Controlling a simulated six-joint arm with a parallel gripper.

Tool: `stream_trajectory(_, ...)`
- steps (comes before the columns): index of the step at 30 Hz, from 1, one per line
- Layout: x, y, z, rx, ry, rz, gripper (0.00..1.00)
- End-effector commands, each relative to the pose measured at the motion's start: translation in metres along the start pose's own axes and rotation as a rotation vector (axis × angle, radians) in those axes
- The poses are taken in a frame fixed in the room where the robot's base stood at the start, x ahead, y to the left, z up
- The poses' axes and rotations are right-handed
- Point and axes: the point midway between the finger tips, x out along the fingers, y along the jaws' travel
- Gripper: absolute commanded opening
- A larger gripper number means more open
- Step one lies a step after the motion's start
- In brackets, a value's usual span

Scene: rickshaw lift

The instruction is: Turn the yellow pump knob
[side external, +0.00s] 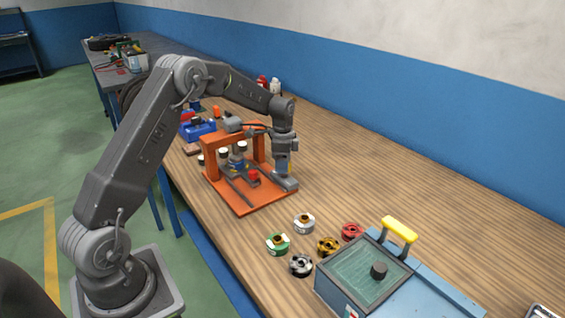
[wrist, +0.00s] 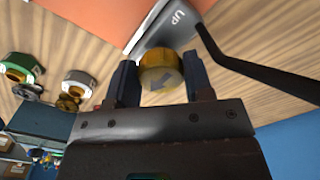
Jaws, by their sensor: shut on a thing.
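The yellow pump knob (wrist: 161,72) shows in the wrist view between the two dark fingers of my gripper (wrist: 160,84). It is a short ribbed cylinder with a dark arrow on its face, and my gripper is shut on it. A grey part marked "UP" (wrist: 178,20) lies just beyond it, with a black lever (wrist: 262,75) to the right. In the side view my gripper (side external: 285,168) points down at the front right corner of the orange press (side external: 243,208). The knob is hidden there.
Several spools, among them a green one (side external: 278,244) and a red one (side external: 351,232), lie in front of the press. A blue case with a yellow handle (side external: 400,229) stands at the lower right. The wooden table (side external: 400,190) is clear to the right.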

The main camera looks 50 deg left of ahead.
Motion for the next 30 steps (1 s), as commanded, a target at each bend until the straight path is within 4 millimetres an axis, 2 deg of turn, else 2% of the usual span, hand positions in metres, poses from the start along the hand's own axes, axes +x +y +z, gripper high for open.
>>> stream_trajectory(9,-0.0005,-0.0005,-0.0004,0.079,0.001,0.0,0.24)
stream_trajectory(22,-0.0005,-0.0005,-0.0004,0.088,0.0,-0.001,0.24)
stream_trajectory(23,-0.0005,-0.0005,-0.0004,0.088,0.0,-0.001,0.5)
stream_trajectory(30,-0.0003,-0.0005,-0.0003,0.086,0.0,-0.001,0.73)
